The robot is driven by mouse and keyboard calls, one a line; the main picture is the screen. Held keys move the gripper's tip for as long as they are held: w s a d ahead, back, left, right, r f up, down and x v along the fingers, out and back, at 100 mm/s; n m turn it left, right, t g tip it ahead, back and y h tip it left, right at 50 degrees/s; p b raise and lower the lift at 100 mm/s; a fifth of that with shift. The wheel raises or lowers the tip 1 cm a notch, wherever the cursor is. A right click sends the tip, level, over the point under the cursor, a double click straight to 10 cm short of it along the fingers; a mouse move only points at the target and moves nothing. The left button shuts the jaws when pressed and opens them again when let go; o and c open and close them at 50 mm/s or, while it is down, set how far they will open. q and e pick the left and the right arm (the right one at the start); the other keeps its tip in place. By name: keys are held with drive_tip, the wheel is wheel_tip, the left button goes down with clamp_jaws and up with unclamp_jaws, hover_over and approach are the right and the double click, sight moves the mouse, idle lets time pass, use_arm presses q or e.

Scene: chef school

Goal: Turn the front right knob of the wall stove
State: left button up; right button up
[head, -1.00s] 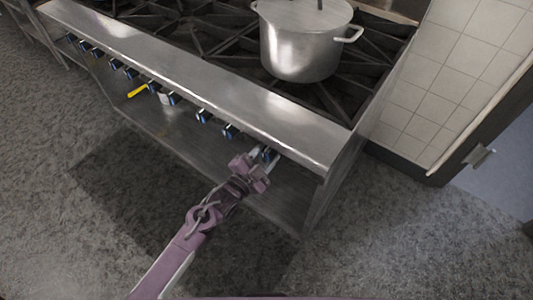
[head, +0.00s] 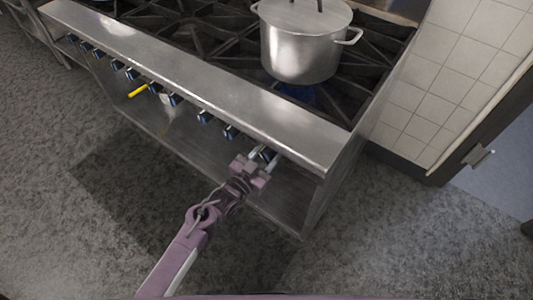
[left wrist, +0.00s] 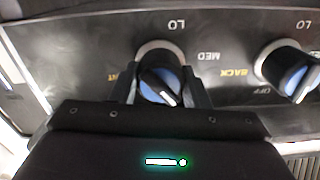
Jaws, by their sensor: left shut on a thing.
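The wall stove (head: 190,85) is a steel range with a row of blue-and-black knobs under its front ledge. My left gripper (head: 262,160) reaches up to the rightmost knobs of the row. In the left wrist view its two fingers are shut on the front right knob (left wrist: 161,80), one on each side. That knob's white pointer line is slanted, and a partly covered yellow label ending in "NT" shows beside it. A blue flame (head: 298,92) burns under the pot. My right gripper is not in view.
A steel pot (head: 300,50) with a lid stands on the right burners. A second knob marked "BACK" (left wrist: 288,70) sits close to the held one. A tiled wall (head: 440,85) lies to the right; the floor in front is clear.

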use_arm(q)
drive_tip(key=shift+n, duration=0.3)
drive_tip(key=o, duration=1)
drive_tip(key=shift+c, duration=0.2)
drive_tip(key=shift+a, duration=0.1)
drive_tip(key=v, duration=0.7)
drive_tip(key=shift+s+a+b, duration=0.2)
drive_tip(key=shift+s+b, duration=0.1)
drive_tip(key=shift+f, duration=0.1)
